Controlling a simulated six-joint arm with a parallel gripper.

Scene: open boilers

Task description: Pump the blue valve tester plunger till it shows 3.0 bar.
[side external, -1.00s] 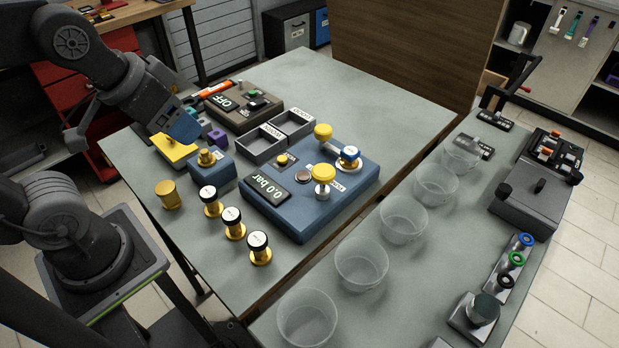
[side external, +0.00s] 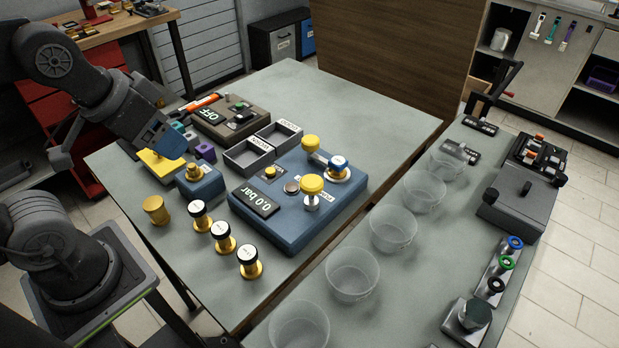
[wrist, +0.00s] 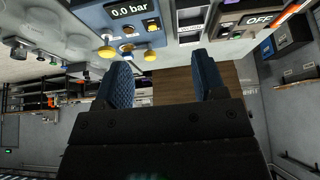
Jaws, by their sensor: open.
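The blue valve tester (side external: 290,232) sits on the table, and its display (side external: 256,202) reads 0.0 bar. It also shows upside-up at the top of the wrist view (wrist: 90,14). Two yellow knobs stand on it, a front one (side external: 312,184) on a silver stem and a back one (side external: 309,143). A blue-ringed gauge-like cap (side external: 338,163) stands beside them. The small labels are too blurred to tell which knob is the plunger. My gripper (wrist: 165,85) is open and empty, its blue fingers apart. In the side view it (side external: 168,140) hangs left of the tester, above a yellow block.
Two grey trays (side external: 248,158) and a box reading OFF (side external: 222,120) lie behind. Clear cups (side external: 352,275) line the right table.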

